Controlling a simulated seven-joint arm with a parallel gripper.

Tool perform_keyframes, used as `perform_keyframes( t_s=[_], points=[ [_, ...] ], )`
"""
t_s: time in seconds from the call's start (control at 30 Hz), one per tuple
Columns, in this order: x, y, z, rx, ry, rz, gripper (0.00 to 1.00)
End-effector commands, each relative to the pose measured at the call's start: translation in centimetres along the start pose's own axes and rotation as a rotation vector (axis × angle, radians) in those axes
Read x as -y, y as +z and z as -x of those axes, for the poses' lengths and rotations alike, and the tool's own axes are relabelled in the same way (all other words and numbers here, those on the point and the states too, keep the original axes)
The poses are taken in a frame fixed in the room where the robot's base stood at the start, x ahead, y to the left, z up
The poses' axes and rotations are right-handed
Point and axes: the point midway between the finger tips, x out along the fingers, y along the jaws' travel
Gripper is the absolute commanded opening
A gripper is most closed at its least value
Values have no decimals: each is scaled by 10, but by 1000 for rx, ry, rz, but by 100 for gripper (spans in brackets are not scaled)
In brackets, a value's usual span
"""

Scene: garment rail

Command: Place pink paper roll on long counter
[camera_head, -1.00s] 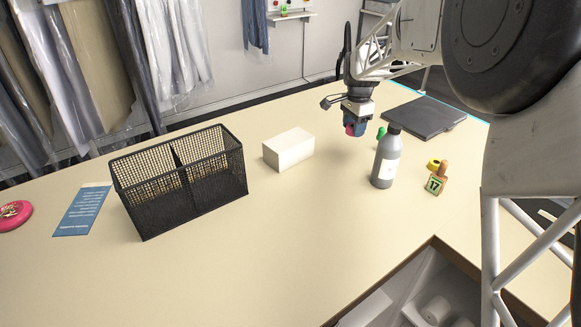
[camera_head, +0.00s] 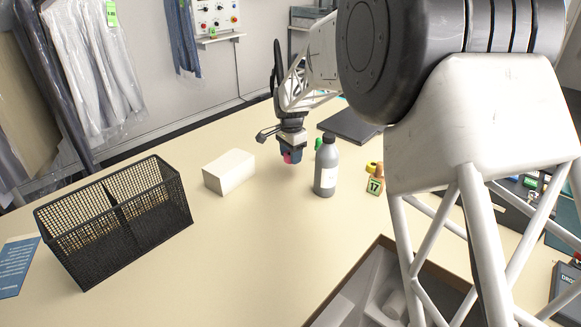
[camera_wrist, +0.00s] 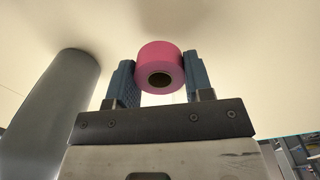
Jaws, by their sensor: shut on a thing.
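The pink paper roll (camera_wrist: 160,62) is held between the two fingers of my gripper (camera_wrist: 160,82) in the wrist view, its dark core hole facing the camera. In the head view my gripper (camera_head: 289,157) is shut on the roll (camera_head: 288,158), of which only a small pink part shows, and points down over the long counter (camera_head: 245,225). The roll is close to the counter's cream top; I cannot tell whether it touches.
A grey bottle (camera_head: 326,168) stands just right of my gripper, with a green item (camera_head: 318,144) behind it. A white box (camera_head: 229,171) and black mesh basket (camera_head: 115,222) are to the left. A dark flat device (camera_head: 349,125) lies behind. Counter in front is clear.

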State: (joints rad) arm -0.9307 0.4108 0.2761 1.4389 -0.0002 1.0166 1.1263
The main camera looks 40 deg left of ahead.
Motion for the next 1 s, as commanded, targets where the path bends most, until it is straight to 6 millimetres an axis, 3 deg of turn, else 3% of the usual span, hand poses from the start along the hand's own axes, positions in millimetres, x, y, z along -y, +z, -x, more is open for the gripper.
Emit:
perform_keyframes(
  t_s=[0.17, 0.6, 1.0],
  points=[
    [0, 0, -4, 0, 0, 0, 25],
    [0, 0, -48, 0, 0, 0, 25],
    [0, 0, -51, 0, 0, 0, 25]
  ],
)
